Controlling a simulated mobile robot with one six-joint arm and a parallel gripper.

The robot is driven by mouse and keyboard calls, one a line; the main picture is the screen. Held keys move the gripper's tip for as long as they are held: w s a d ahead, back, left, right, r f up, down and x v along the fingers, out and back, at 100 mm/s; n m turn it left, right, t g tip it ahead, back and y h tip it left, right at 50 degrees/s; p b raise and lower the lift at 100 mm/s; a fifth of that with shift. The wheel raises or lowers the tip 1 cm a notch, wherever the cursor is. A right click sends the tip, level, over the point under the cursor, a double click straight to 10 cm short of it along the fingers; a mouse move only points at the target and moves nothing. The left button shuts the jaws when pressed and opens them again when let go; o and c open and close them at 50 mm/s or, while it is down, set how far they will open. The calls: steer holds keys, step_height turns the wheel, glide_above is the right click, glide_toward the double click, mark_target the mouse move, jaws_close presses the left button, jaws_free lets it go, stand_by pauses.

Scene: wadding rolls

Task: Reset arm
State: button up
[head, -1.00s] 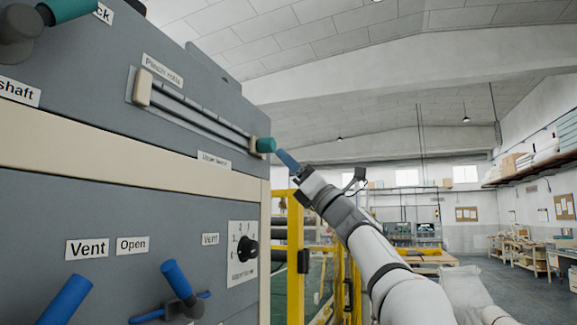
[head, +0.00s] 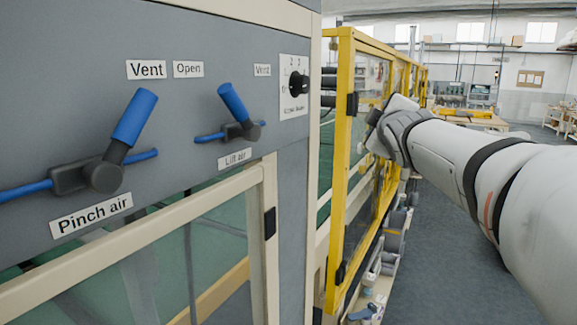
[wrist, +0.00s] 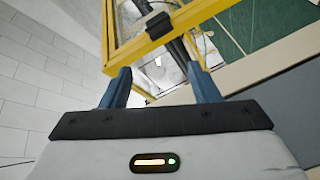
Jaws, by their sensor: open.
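My gripper (wrist: 161,88) shows in the wrist view with its two blue fingers apart and nothing between them. Beyond the fingers is the yellow frame (wrist: 180,35) of a guard, with dark bars behind it. In the head view my white arm reaches in from the right, its wrist close to the yellow guard frame (head: 345,150). The fingers are hidden there behind the wrist.
The grey panel (head: 60,90) at left carries a Pinch air valve with a blue handle (head: 134,117), a Lift air valve with a blue handle (head: 232,103), and a black knob (head: 298,84). Open floor (head: 425,260) lies below my arm at right.

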steer(key=s+f+m+g, duration=0.3)
steer(key=s+f, duration=0.4)
steer(key=f, duration=0.4)
steer(key=s+a+f+m+g, duration=0.1)
steer(key=s+f+m+g, duration=0.3)
steer(key=s+f, duration=0.3)
step_height(320, 180, down, 4)
steer(key=shift+s+a+f+g, duration=0.2)
steer(key=shift+s+g, duration=0.2)
steer(key=shift+g, duration=0.3)
steer(key=s+a+f+m+g, duration=0.1)
steer(key=s+f+g, duration=0.1)
steer(key=s+f, duration=0.2)
steer(key=s+a+f+m+g, duration=0.1)
steer(key=s+f+m+g, duration=0.1)
steer(key=s+f, duration=0.3)
steer(key=s+a+f+m+g+y, duration=0.1)
steer(key=s+f+g, duration=0.1)
steer(key=s+f, duration=0.2)
steer(key=shift+s+f+m, duration=0.15)
steer(key=shift+s+m, duration=0.25)
steer(key=shift+s, duration=1.15)
steer(key=shift+c, duration=0.3)
